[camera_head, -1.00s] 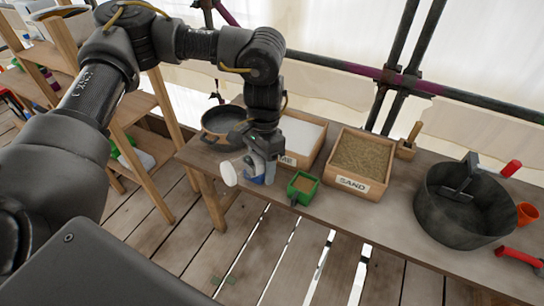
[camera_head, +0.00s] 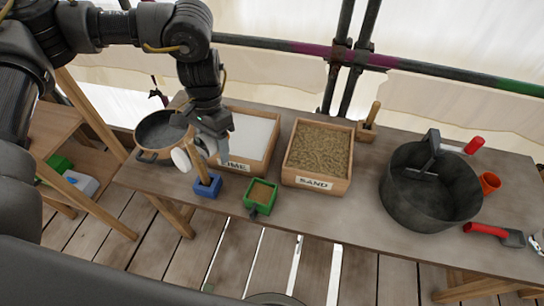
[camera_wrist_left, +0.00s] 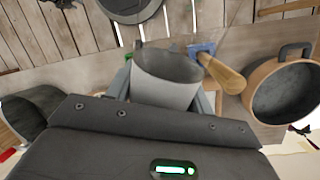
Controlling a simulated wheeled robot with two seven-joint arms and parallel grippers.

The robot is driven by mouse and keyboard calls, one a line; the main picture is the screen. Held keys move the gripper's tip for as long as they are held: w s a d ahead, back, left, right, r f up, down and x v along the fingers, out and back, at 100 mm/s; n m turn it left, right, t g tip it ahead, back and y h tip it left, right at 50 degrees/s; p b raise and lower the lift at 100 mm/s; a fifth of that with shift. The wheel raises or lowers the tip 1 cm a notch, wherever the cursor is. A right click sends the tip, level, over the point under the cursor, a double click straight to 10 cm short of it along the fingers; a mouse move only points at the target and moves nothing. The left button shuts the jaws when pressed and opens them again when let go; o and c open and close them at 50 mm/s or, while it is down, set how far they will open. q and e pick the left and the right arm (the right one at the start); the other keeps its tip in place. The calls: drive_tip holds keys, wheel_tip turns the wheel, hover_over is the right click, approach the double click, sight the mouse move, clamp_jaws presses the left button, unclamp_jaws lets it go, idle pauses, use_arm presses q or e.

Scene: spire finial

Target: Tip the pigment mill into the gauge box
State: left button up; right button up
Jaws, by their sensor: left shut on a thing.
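My left gripper (camera_head: 202,150) is shut on a pale, hollow, cup-like cylinder, which I take for the pigment mill. In the wrist view the cylinder (camera_wrist_left: 165,85) sits between the two fingers, its dark open end facing away. In the head view its pale round end (camera_head: 181,159) shows at the left of the gripper. Below stands a small blue box (camera_head: 208,187) with a wooden handle (camera_head: 203,168) rising from it. A small green box (camera_head: 248,199) with brown fill stands to its right. I cannot tell which is the gauge box. My right gripper is not in view.
A round pan (camera_head: 148,156) stands at the left table end. Behind are the lime box (camera_head: 262,169) and sand box (camera_head: 318,184). A big dark bucket (camera_head: 420,212) and a red-handled tool (camera_head: 487,230) are at right. Bare tabletop (camera_head: 335,215) lies before the sand box.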

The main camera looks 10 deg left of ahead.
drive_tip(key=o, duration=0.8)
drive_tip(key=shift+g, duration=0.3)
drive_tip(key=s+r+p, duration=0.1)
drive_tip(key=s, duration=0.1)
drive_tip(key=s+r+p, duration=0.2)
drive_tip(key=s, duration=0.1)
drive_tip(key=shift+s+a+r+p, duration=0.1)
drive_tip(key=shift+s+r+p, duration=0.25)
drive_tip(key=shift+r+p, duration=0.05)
use_arm(q)
drive_tip(key=w+d+f+m+t+p, duration=0.15)
drive_tip(key=w+d+m+p, duration=0.25)
drive_tip(key=w+d, duration=0.6)
drive_tip(key=s+d+f+m+h+p, duration=0.1)
drive_tip(key=s+f+p, duration=0.2)
drive_tip(key=f, duration=0.3)
drive_tip(key=s+d+f+m+h+p, duration=0.1)
drive_tip(key=s+f+p, duration=0.2)
drive_tip(key=f, duration=0.4)
drive_tip(key=shift+d+f+t, duration=0.3)
drive_tip(key=shift+t, duration=0.15)
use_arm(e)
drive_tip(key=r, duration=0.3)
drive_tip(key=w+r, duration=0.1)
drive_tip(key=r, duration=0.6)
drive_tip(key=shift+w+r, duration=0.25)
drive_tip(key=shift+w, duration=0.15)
